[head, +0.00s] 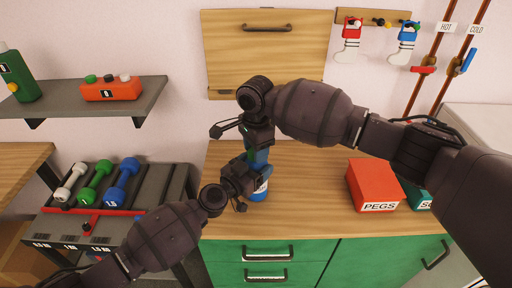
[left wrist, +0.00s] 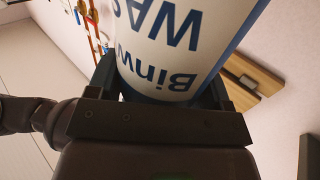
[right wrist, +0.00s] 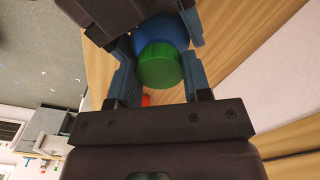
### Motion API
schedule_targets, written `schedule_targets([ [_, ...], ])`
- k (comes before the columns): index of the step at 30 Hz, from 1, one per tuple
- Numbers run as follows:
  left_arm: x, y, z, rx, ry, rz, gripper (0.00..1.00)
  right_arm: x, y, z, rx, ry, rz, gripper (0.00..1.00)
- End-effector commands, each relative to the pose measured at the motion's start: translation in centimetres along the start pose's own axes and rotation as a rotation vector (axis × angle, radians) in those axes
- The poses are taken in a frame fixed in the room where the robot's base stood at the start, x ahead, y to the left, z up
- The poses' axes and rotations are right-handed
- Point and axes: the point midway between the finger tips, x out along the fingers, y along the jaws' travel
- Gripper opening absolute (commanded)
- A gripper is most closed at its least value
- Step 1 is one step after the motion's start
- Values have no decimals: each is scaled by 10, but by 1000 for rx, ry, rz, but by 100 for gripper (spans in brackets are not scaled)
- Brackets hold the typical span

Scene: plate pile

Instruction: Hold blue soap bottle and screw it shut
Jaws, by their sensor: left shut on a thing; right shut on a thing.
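The blue soap bottle (head: 259,190) stands upright on the wooden counter, with a white label at its lower part. In the left wrist view the bottle's white label with dark lettering (left wrist: 175,50) fills the space between the jaws of my left gripper (left wrist: 165,85), which is shut on the bottle's body. In the head view my left gripper (head: 243,182) comes in from the left. My right gripper (head: 254,138) comes down from above. In the right wrist view its fingers (right wrist: 160,82) are shut around the green cap (right wrist: 159,66), with the blue bottle top (right wrist: 160,33) beyond it.
A red PEGS box (head: 374,184) and a partly hidden green box (head: 418,196) sit on the counter (head: 310,213) to the right. A dumbbell rack (head: 150,185) is on the left. A wooden panel (head: 265,50) is on the wall behind.

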Motion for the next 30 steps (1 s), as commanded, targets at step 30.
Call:
schedule_targets([
  [30, 0, 0, 1, 0, -1, 0, 7, 2, -2, 4, 1025, -9, -3, 23],
])
